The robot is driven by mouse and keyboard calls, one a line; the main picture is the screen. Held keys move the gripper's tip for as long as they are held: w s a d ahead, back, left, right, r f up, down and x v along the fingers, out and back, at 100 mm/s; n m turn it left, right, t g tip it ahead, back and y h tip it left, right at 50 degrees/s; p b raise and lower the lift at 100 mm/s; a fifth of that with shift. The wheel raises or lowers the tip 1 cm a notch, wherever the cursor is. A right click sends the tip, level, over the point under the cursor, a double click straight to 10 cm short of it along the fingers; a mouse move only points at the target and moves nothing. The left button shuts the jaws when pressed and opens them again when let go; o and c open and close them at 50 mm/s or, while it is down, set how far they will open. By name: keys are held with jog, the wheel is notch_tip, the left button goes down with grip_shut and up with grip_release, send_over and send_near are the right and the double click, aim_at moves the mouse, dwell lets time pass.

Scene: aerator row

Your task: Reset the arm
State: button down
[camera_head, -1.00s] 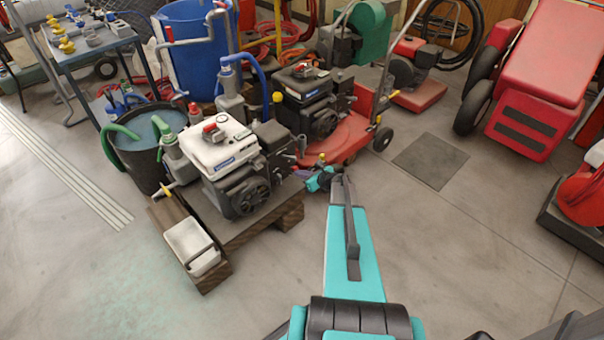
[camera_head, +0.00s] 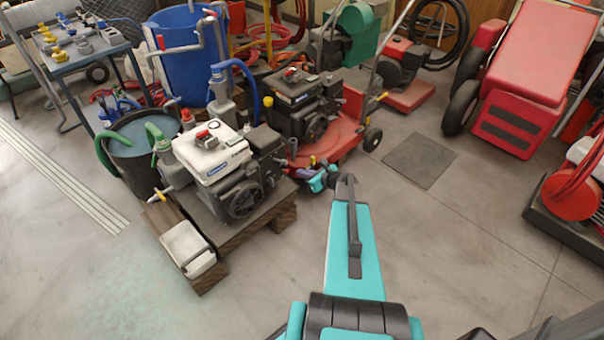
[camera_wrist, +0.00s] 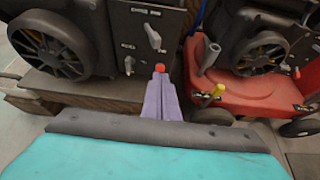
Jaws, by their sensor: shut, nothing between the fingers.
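My arm reaches forward from the bottom of the head view, a teal link with a dark bar along it. My gripper (camera_head: 304,171) is at its far end, small and partly hidden, close to the right side of the white-topped engine (camera_head: 212,151) and the red mower-like machine (camera_head: 325,140). In the wrist view, the purple fingers of the gripper (camera_wrist: 160,80) are together with nothing between them, and a red spot shows at their tip.
A black bucket (camera_head: 138,165) with a green hose, a blue barrel (camera_head: 182,60) and a blue table (camera_head: 85,55) stand left. Open floor lies right, before a red cart (camera_head: 540,55).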

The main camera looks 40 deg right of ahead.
dwell(0.5)
jog(key=s+a+f+n+g+y+p, duration=0.25)
jog(key=a+n, duration=0.25)
jog(key=a, duration=0.6)
jog(key=s+a+f+n+g+y+p, duration=0.1)
jog(key=s+a+f+n+g, duration=0.2)
jog(key=a+n, duration=0.5)
jog(key=s+a+f+n+g+y+p, duration=0.1)
jog(key=s+a+n+g+y, duration=0.2)
jog(key=a, duration=1)
jog(key=s+a+n+g+h+p, duration=0.2)
jog(key=s+a+n+g+h, duration=0.1)
jog(key=s+n, duration=0.6)
jog(key=s+a+r+n+g+h+p, duration=0.1)
jog(key=s+a+n+g+h, duration=0.3)
jog(key=s+n, duration=0.6)
jog(key=s+a+g+p, duration=0.1)
jog(key=s+a+g, duration=0.1)
jog(key=s, duration=0.5)
jog(key=shift+s+r+p, duration=0.15)
jog(key=shift+s+p, duration=0.2)
jog(key=shift+h, duration=0.25)
